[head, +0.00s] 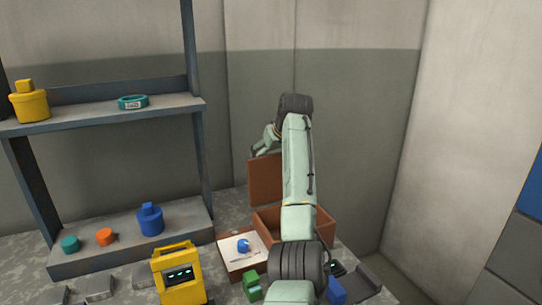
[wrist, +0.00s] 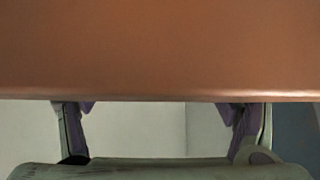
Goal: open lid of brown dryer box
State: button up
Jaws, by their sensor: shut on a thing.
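The brown dryer box (head: 338,228) stands on the bench, partly hidden behind my arm. Its lid (head: 263,183) is raised and stands roughly upright at the box's left and back in the head view. My gripper (head: 264,148) is at the lid's upper edge, partly hidden by my wrist. In the wrist view the lid (wrist: 160,50) fills the upper half. The fingers of my gripper (wrist: 158,108) reach the lid's edge from below, and their tips are hidden behind it. My gripper is shut on the lid.
A brown tray (head: 236,270) with a white sheet and a blue piece sits left of the box. A yellow device (head: 177,274), a green block (head: 252,288) and a blue block (head: 336,291) stand in front. A grey shelf (head: 110,112) with several coloured parts is at left.

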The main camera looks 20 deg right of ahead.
jog(key=o, duration=1.3)
jog(key=shift+s+f, duration=0.15)
jog(key=shift+f, duration=0.45)
jog(key=o, duration=0.3)
jog(key=shift+r, duration=0.1)
jog(key=shift+o, duration=0.2)
jog(key=shift+r, duration=0.2)
jog(key=v, duration=1.2)
jog(key=shift+f, duration=0.1)
